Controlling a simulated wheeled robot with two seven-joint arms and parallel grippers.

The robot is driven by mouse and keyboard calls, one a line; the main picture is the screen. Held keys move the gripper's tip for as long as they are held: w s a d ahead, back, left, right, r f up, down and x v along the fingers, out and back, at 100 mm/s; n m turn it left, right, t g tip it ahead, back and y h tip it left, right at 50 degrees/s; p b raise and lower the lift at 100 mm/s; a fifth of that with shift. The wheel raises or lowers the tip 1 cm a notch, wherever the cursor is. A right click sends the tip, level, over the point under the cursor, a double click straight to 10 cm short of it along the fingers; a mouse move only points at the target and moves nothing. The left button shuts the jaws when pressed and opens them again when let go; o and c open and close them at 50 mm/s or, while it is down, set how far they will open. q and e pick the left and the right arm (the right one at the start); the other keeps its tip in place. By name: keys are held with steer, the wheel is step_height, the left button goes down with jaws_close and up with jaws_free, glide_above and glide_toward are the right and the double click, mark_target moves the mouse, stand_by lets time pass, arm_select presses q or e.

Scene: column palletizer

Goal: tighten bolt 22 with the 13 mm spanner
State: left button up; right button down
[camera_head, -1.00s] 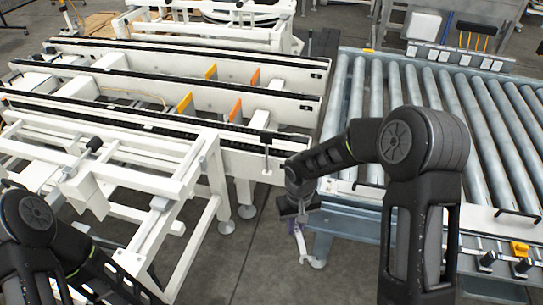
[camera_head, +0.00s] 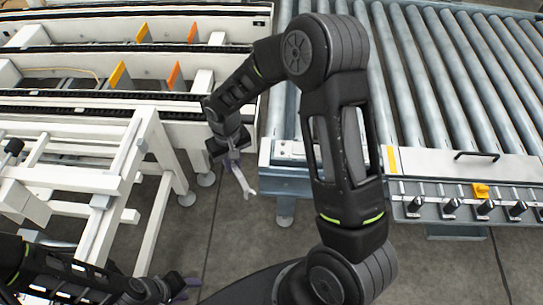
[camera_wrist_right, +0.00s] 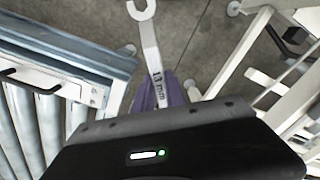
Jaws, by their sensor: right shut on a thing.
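My right gripper (camera_head: 232,156) is shut on the grey 13 mm spanner (camera_head: 243,182), which hangs down from it over the floor between the white frame and the roller conveyor. In the right wrist view the spanner (camera_wrist_right: 150,48) reads "13 mm" and its open-ended jaw points away from the gripper. The purple fingers (camera_wrist_right: 174,93) hold its near end, partly hidden by the gripper body. My left gripper (camera_head: 184,284) is low in the head view, over the floor near the white frame; its opening is unclear. I cannot make out bolt 22.
The white conveyor frame (camera_head: 148,150) stands at the left, with its legs near both grippers. The roller conveyor (camera_head: 440,90) fills the right; its front edge carries a handle and several black knobs. Grey floor (camera_head: 240,225) is free between them.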

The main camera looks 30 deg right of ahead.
steer(key=s+d+f+m+b, duration=0.1)
steer(key=d+f+m+b, duration=0.3)
steer(key=d+m+b, duration=0.6)
steer(key=d+b, duration=0.2)
steer(key=b, duration=0.3)
steer(key=shift+s+d+m, duration=0.25)
steer(key=shift+s+m, duration=0.05)
steer(key=shift+m, duration=0.1)
steer(key=shift+f, duration=0.25)
step_height(320, 180, down, 5)
steer(key=b, duration=0.4)
steer(key=s+d+n+p, duration=0.4)
steer(key=d+n+p, duration=0.3)
steer(key=n, duration=0.5)
steer(key=shift+d+r+n+p, duration=0.3)
steer(key=shift+d+n+p, duration=0.1)
steer(key=shift+d, duration=0.75)
